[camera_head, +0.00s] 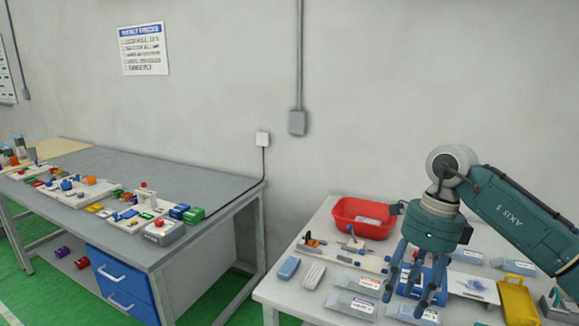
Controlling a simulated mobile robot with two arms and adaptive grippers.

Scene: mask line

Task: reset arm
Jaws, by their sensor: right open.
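My right gripper (408,292) hangs from the teal arm that comes in from the right. It points down over the white table (289,291) at the right, with its fingers apart and nothing seen between them. Its fingers hide part of a blue item (435,272) and of the packets behind them. Whether the fingertips touch anything on the table I cannot tell. My left gripper is not in view.
A red bin (362,215) stands at the white table's back, left of my gripper. A yellow item (517,299) and several packets (350,305) lie around. A grey workbench (190,180) with fixtures and blue drawers (122,283) is at the left, with a floor gap between.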

